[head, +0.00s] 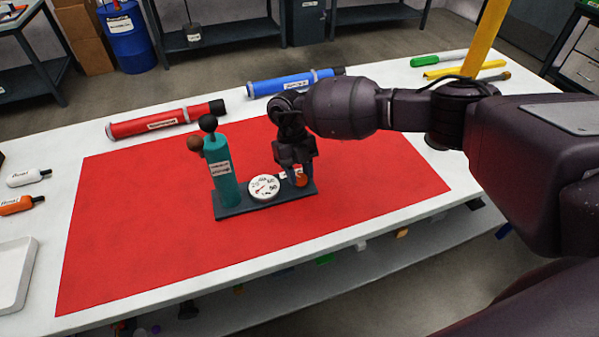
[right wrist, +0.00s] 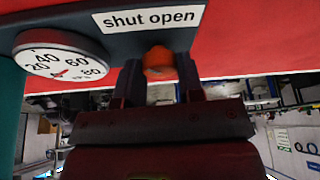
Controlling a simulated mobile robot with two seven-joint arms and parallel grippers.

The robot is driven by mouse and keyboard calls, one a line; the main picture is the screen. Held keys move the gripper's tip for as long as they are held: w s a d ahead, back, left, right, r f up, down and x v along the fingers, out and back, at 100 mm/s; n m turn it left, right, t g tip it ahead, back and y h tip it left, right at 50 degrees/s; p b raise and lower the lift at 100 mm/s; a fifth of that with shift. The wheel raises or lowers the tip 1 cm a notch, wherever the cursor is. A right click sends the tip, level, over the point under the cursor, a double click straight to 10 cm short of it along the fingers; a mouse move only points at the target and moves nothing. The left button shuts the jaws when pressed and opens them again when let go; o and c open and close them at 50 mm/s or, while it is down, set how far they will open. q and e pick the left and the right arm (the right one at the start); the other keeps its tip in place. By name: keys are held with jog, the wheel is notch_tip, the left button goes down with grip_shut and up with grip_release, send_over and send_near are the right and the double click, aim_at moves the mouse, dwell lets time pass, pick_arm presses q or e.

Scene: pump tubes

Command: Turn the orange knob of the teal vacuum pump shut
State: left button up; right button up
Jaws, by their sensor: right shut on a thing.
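The teal vacuum pump (head: 219,170) stands upright on a dark base (head: 236,210) on the red mat. A white round gauge (head: 264,187) sits on the base between the teal cylinder and the orange knob (head: 300,179). My right gripper (head: 299,168) reaches down over the knob. In the right wrist view the orange knob (right wrist: 158,62) lies between the two fingers, and the gripper is shut on it. A label reading "shut open" (right wrist: 150,18) is beside the knob. The knob's exact turn is hard to tell. My left gripper is not in view.
A red tube (head: 160,122) and a blue tube (head: 290,82) lie behind the mat. Green and yellow tools (head: 438,59) lie at the back right. Small bottles (head: 22,178) and a white tray (head: 12,275) are at the left. The mat (head: 130,230) is otherwise clear.

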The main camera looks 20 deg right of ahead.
jog(key=shift+n, duration=0.4)
jog(key=o, duration=0.9)
jog(key=shift+o, duration=0.2)
jog(key=v, duration=1)
jog(key=shift+a+r, duration=0.25)
jog(key=shift+r, duration=0.1)
jog(key=shift+w, duration=0.15)
